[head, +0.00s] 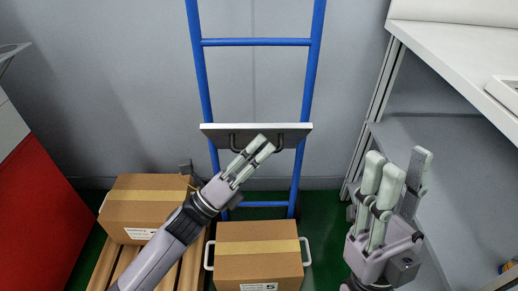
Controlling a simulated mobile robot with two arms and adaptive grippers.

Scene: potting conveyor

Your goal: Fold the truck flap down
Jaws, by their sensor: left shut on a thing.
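The truck flap (213,131) is a pale grey plate across the blue hand truck (203,83), which stands against the back wall. The flap is raised above the truck's foot, and its exact tilt is hard to judge. A dark handle (280,142) shows on its front. My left gripper (262,144) reaches up from the lower left and is shut at the middle of the flap, on its handle; its fingers hide part of it. My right gripper (397,163) is open and empty at the right, fingers up, away from the truck.
A cardboard box (258,266) with white side handles stands below the truck. Another box (145,205) sits on a wooden slatted surface (128,262) at the left. A red panel (40,215) borders the left, a white shelf unit (455,45) the right. Green floor (325,235) is free between.

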